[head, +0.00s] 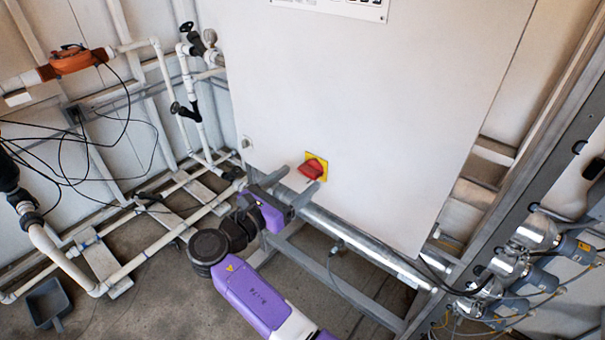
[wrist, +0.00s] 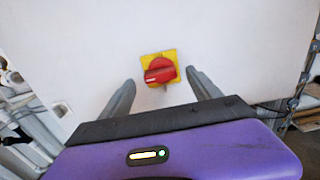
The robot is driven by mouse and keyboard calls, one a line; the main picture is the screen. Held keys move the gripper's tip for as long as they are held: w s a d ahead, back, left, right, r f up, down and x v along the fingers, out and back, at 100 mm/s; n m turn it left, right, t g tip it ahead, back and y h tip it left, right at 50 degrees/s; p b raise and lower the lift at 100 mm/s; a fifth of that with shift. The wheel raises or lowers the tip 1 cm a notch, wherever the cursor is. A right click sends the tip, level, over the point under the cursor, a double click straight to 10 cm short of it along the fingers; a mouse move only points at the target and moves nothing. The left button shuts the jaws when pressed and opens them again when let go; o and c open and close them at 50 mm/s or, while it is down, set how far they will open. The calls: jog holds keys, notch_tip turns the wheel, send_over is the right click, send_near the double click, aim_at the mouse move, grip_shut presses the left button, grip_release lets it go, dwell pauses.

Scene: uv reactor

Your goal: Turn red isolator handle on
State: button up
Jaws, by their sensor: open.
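The red isolator handle (head: 311,170) sits on a yellow square plate (head: 322,162) low on the white cabinet's front panel. In the wrist view the red handle (wrist: 160,70) shows on its yellow plate (wrist: 171,56), between and beyond my two fingers. The handle's grip bar lies close to level in that view, with a pale mark at its left end. My gripper (head: 298,180) is open and empty, its fingers apart and pointing at the panel; it also shows in the wrist view (wrist: 162,80). I cannot tell the exact gap between fingertips and handle.
The white cabinet (head: 370,90) fills the middle. White pipes with valves (head: 185,100) and loose black cables (head: 90,150) are at the left. A metal pipe (head: 350,245) runs below the cabinet. A metal frame with cylindrical fittings (head: 535,235) stands at the right.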

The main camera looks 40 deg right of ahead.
aim_at(316, 166)
jog(key=shift+w+d, duration=0.15)
jog(key=shift+d, duration=0.55)
jog(key=shift+w+d, duration=0.1)
jog(key=shift+d, duration=0.6)
jog(key=c, duration=1.4)
jog(key=shift+o, duration=0.2)
jog(key=m+b, duration=0.1)
jog(key=m, duration=0.4)
jog(key=shift+s+m, duration=0.1)
jog(key=shift+m, duration=0.2)
jog(key=m+b, duration=0.2)
jog(key=m, duration=0.2)
jog(key=shift+s+m, duration=0.1)
jog(key=shift+m, duration=0.2)
